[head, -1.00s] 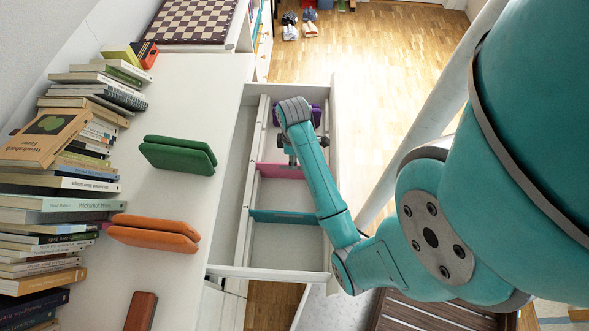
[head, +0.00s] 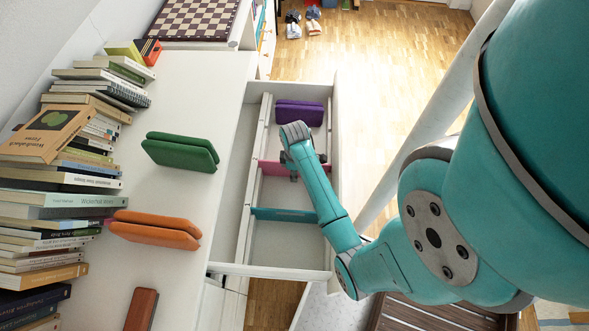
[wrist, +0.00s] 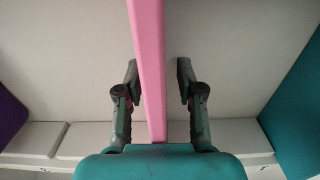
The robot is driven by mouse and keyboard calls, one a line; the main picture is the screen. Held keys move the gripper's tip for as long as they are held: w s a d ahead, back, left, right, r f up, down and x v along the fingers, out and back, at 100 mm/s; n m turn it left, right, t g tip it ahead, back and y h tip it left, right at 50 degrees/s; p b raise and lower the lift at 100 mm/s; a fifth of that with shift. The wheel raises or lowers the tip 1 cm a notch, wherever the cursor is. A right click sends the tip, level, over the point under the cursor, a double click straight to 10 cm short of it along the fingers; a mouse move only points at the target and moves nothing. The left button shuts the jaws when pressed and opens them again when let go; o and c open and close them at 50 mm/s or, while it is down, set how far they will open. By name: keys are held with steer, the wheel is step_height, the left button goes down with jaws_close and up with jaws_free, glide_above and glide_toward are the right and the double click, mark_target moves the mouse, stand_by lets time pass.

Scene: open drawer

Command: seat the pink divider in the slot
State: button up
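The pink divider (head: 272,168) stands across the open drawer's compartment in the head view, partly hidden by my arm. In the wrist view the pink divider (wrist: 148,70) runs from the top edge down to my gripper's teal body, leaning slightly from the vertical. In the head view my gripper (head: 292,172) is low in the drawer at the divider. The slot is not clearly visible, and I cannot tell whether the divider sits in it.
A teal divider (head: 283,215) spans the drawer (head: 332,130) nearer me. A purple case-like object (head: 299,112) lies at its far end. Green (head: 180,153) and orange (head: 153,231) paired pads and stacked books (head: 70,183) are on the white top at left.

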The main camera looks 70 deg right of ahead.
steer(key=shift+c, duration=0.2)
jaws_close()
steer(key=shift+r, duration=0.1)
